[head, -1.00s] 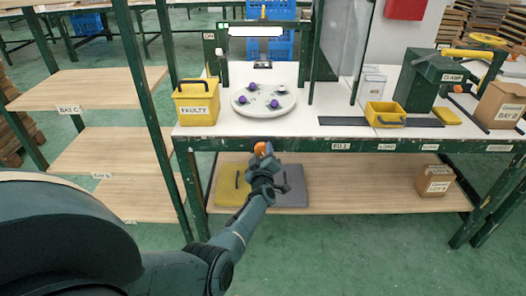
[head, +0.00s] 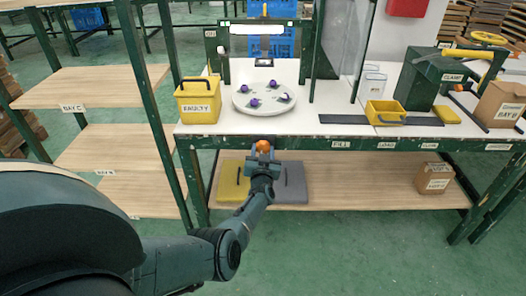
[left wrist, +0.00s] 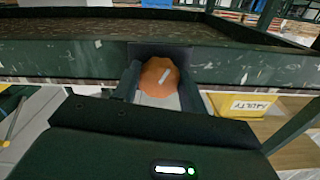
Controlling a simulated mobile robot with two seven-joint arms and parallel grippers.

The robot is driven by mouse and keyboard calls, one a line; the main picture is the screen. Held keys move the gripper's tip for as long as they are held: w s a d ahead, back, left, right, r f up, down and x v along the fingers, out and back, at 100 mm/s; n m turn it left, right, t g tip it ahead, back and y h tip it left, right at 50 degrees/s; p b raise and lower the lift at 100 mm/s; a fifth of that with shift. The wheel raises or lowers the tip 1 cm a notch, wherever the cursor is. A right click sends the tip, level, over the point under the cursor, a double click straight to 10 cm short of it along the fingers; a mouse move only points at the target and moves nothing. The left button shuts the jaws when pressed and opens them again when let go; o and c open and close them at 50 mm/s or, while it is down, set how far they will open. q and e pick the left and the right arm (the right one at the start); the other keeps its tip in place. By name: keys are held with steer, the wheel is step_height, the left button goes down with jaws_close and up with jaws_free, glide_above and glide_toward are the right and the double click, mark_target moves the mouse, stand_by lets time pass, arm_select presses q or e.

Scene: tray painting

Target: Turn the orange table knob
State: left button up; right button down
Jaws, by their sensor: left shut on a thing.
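The orange table knob (head: 263,145) sits on the front edge of the workbench, below the round white turntable (head: 265,99). The turntable carries several small purple pieces. My left gripper (head: 263,158) is shut on the knob, one finger on each side. My right gripper is not in view.
A yellow FAULTY bin (head: 198,101) stands left of the turntable. A yellow tray (head: 385,112) and green clamp machine (head: 425,78) are to the right. The lower shelf (head: 350,183) holds yellow and grey panels and a box (head: 434,178).

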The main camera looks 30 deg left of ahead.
arm_select(q)
steer(key=m, duration=0.6)
steer(key=shift+a+r, duration=0.1)
steer(key=shift+r, duration=0.1)
steer(key=m, duration=0.6)
steer(key=shift+r+m, duration=0.1)
steer(key=shift+m, duration=0.3)
steer(key=o, duration=1)
steer(key=shift+s, duration=0.1)
